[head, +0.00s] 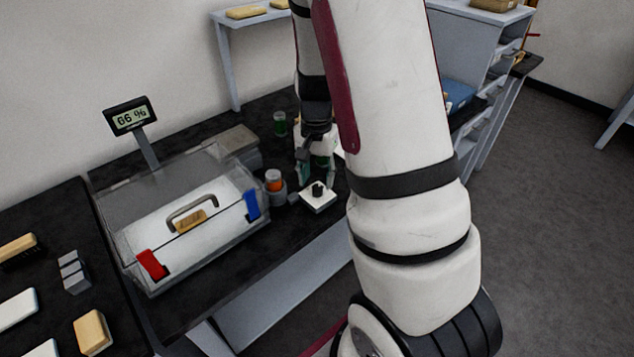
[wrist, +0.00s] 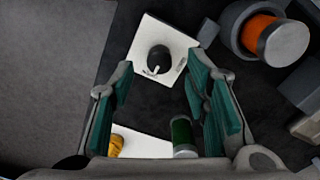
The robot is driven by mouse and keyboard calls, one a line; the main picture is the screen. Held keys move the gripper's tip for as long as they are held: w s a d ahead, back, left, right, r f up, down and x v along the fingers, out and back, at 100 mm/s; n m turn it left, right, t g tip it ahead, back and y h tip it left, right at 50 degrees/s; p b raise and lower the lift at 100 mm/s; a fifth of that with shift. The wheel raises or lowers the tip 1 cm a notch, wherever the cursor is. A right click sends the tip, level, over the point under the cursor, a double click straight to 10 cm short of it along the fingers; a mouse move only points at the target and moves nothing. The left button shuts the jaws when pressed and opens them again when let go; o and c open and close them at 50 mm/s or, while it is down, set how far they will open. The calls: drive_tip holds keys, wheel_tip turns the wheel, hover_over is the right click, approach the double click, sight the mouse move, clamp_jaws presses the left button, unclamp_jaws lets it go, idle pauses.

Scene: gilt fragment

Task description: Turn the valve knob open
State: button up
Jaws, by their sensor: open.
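The valve knob (head: 318,188) is a small black knob on a white square plate (head: 320,203) on the black bench, right of the clear case. In the wrist view the black knob (wrist: 159,57) has a pale pointer mark at its lower edge, on the white plate (wrist: 142,36). My gripper (head: 316,165) is above the bench, just behind the plate in the head view. In the wrist view my gripper (wrist: 160,85) is open and empty, its green-padded fingers wide apart. The knob lies ahead of the fingertips, roughly between them, and no contact shows.
A clear-lidded case (head: 190,215) with red and blue latches stands left of the plate. A green cylinder (head: 280,124) stands behind. A display (head: 131,117) reads 66 %. The bench's front edge is near the plate.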

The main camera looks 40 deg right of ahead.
sight(317, 187)
wheel_tip(317, 187, up, 9)
idle(0.3)
idle(0.5)
